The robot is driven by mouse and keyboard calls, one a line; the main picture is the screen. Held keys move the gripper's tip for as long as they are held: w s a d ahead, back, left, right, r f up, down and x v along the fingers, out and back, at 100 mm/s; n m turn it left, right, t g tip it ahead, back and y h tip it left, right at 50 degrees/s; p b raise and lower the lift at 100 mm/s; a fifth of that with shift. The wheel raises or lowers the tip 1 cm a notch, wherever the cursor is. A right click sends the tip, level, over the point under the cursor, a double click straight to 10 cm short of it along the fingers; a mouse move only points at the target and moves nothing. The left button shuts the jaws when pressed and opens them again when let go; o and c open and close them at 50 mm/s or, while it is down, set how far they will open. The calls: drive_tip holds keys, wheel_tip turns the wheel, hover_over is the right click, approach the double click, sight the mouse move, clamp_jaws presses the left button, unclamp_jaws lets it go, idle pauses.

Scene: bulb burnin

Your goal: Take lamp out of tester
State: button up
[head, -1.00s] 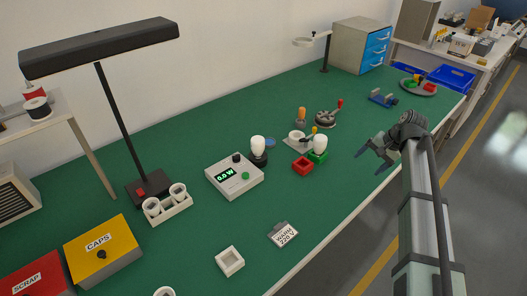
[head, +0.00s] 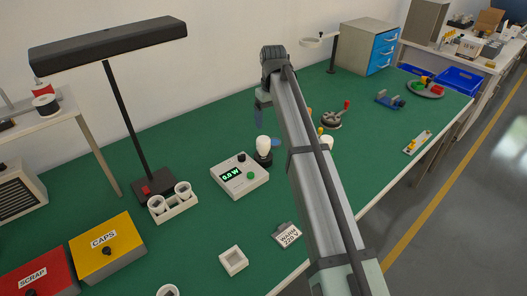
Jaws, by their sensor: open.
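The tester (head: 232,190) is a white box with a green display reading 0.0 W, a black knob and a green button. A white lamp (head: 264,142) stands upright in the black socket (head: 264,158) at the tester's right back side. My gripper (head: 260,112) is open, above and just behind the lamp in the picture, and apart from it. My arm partly hides its fingers. A second white lamp (head: 327,142) shows only partly behind my arm.
A double cup holder (head: 174,211), a yellow CAPS box (head: 105,258) and a black desk lamp (head: 152,186) stand left. My arm covers the mid-table.

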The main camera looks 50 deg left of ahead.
sight(266, 140)
drive_tip(key=shift+s+a+r, duration=0.15)
drive_tip(key=shift+s+a, duration=0.3)
drive_tip(key=shift+s, duration=0.1)
wheel_tip(266, 140, down, 8)
drive_tip(key=shift+f, duration=0.2)
drive_tip(key=shift+s+a+f, duration=0.1)
drive_tip(key=shift+a+f, duration=0.05)
drive_tip(key=shift+f, duration=0.75)
drive_tip(key=shift+s+a+f, duration=0.1)
drive_tip(key=shift+f, duration=0.75)
drive_tip(key=shift+s+a+f, duration=0.1)
drive_tip(key=shift+a+f, duration=0.05)
drive_tip(key=shift+f, duration=0.75)
drive_tip(key=shift+c, duration=0.3)
drive_tip(key=c, duration=1.1)
drive_tip(key=shift+r, duration=0.15)
drive_tip(key=shift+r, duration=7.2)
